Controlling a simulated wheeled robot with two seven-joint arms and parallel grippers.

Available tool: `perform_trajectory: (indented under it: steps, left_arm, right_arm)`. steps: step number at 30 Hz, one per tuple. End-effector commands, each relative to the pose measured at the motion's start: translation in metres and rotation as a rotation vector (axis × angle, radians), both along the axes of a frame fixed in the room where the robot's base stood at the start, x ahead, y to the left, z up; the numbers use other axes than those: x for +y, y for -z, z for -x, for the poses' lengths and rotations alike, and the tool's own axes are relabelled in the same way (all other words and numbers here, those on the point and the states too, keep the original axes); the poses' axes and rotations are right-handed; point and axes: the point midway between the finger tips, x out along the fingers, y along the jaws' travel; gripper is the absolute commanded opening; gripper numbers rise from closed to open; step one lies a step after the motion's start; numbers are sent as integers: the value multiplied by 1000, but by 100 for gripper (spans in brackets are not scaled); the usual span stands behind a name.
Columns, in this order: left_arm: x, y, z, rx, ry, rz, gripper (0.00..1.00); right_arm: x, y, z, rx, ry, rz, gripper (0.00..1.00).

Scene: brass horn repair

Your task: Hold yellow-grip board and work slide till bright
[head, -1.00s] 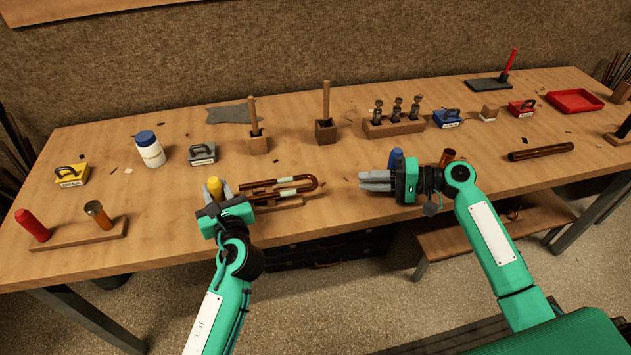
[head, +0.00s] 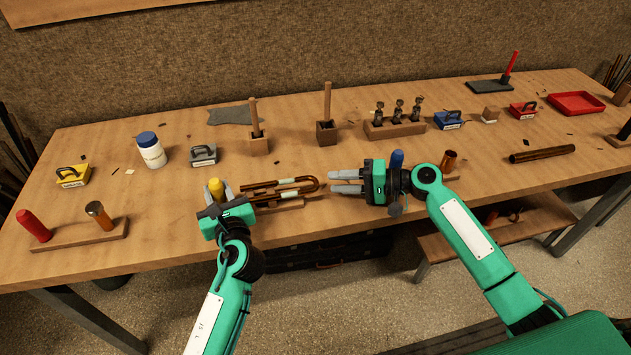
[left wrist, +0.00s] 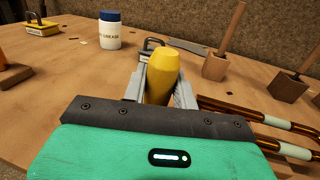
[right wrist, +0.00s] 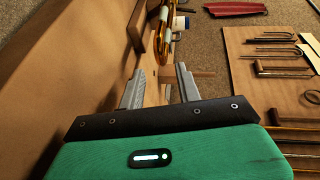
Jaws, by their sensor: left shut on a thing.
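The yellow grip (head: 216,188) stands upright at the left end of the low wooden board (head: 292,204). My left gripper (head: 214,196) is shut on it; the left wrist view shows the yellow grip (left wrist: 162,76) between the two fingers. The copper-coloured slide (head: 318,181), with pale bands on its tubes, lies along the board with its bend to the right. It also shows in the left wrist view (left wrist: 225,107). My right gripper (head: 346,182) is open and empty, just right of the bend. In the right wrist view, the bend (right wrist: 166,48) appears beyond the parted fingers (right wrist: 160,88).
A blue grip (head: 396,160) stands directly behind my right gripper, with a copper tube (head: 449,160) right of it. A rack with a red grip (head: 32,226) is at far left. Handled blocks, a white jar (head: 151,152) and wooden holders stand behind.

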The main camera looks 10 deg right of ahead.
Motion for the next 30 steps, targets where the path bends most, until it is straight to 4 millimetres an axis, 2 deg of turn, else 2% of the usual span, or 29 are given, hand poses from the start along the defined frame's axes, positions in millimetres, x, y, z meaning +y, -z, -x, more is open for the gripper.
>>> perform_trajectory:
  steps: [3,9,15,22,23,27,30]
  left_arm:
    - [0,0,0,0,0,0,6]
    - [0,0,0,0,0,0,6]
    - [0,0,0,1,0,0,6]
    - [0,0,0,1,-1,0,6]
    - [0,0,0,1,-1,0,6]
    - [0,0,0,1,-1,0,6]
    - [0,0,0,0,-1,0,6]
  right_arm:
    - [23,3,-10,-1,-1,-3,34]
    - [48,9,-21,-2,0,-1,34]
    - [57,11,-24,-1,0,1,34]
    - [57,11,-24,-1,0,1,34]
    - [57,11,-24,-1,0,1,30]
    - [57,12,-24,0,0,1,3]
    - [57,12,-24,1,0,2,0]
